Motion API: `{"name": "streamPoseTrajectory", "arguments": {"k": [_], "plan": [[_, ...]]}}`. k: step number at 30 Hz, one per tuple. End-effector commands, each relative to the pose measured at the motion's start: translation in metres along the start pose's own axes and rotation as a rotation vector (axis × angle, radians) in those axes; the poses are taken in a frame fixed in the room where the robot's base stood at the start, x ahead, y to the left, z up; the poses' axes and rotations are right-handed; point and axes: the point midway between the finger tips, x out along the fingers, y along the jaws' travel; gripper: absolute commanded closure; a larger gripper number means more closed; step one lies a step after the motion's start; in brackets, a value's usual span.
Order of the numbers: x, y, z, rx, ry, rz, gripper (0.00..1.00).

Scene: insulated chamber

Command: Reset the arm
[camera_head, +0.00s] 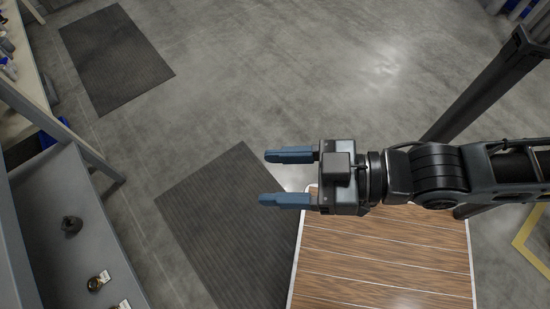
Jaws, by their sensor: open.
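My gripper (287,177) is at the middle of the head view, with its two blue fingers apart and pointing left. Nothing is between the fingers. My arm (440,172) reaches in from the right edge, roughly level across the picture. The gripper body is above the far edge of a wooden slatted surface, and the fingers show over the floor and a dark mat.
The wooden surface (385,260) is at the bottom, clear of objects. Dark mats (225,230) (115,58) lie on the grey concrete floor (260,70). A grey shelf (75,265) at left holds a few small items. Yellow floor tape (530,245) shows at right.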

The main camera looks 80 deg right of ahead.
Motion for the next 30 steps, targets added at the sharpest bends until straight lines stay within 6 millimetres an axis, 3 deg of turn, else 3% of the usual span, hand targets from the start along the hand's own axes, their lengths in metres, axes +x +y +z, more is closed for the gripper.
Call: {"name": "streamPoseTrajectory", "arguments": {"k": [3, 7, 30], "plan": [[-0.023, 0.008, -0.004, 0.015, -0.022, 0.062, 0.38], [-0.033, 0.011, -0.007, 0.022, -0.03, 0.089, 0.38], [-0.035, 0.011, -0.015, 0.022, -0.03, 0.091, 0.38]]}}
